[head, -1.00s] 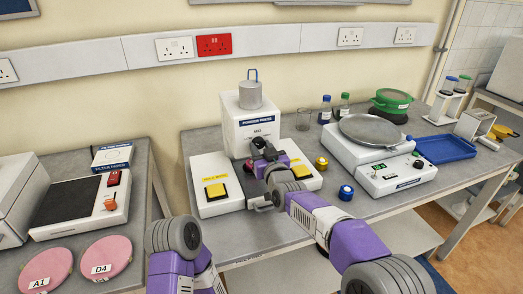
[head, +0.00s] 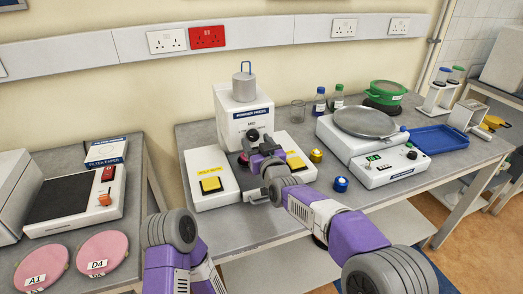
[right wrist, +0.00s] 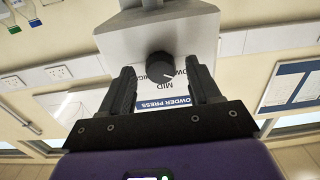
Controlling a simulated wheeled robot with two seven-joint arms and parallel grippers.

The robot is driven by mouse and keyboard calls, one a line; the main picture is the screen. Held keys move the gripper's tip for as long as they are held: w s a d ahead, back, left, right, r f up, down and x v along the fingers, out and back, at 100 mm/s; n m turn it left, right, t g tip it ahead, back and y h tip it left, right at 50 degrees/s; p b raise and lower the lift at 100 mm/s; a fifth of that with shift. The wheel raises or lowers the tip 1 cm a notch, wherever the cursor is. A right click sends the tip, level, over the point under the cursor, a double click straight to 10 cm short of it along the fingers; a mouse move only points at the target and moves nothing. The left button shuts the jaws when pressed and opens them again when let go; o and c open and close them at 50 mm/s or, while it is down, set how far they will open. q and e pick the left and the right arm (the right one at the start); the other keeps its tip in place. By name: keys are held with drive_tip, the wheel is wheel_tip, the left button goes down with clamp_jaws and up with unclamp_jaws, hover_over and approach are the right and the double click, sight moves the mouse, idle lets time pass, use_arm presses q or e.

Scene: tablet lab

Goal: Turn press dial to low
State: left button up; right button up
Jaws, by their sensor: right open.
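The powder press (head: 240,112) is a white box on the grey bench with a metal cylinder on top. Its black dial (head: 253,134) is on the front face. In the right wrist view the dial (right wrist: 160,65) sits between my open fingers, with gaps at both sides. Upside-down lettering with MID shows by it, the neighbouring words partly hidden; I cannot read the dial's setting for sure. My right gripper (right wrist: 160,70) is open and faces the press front; it also shows in the head view (head: 258,147). My left arm is at the bottom, its gripper unseen.
Yellow-button pads (head: 211,186) flank the press. Yellow (head: 316,156) and blue (head: 341,184) small items stand to the right, beside the white plate device (head: 385,165). Bottles (head: 319,103) stand behind. Pink discs (head: 101,252) lie on the left bench.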

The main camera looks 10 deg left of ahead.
drive_tip(key=v, duration=0.6)
drive_tip(key=shift+s+d, duration=0.2)
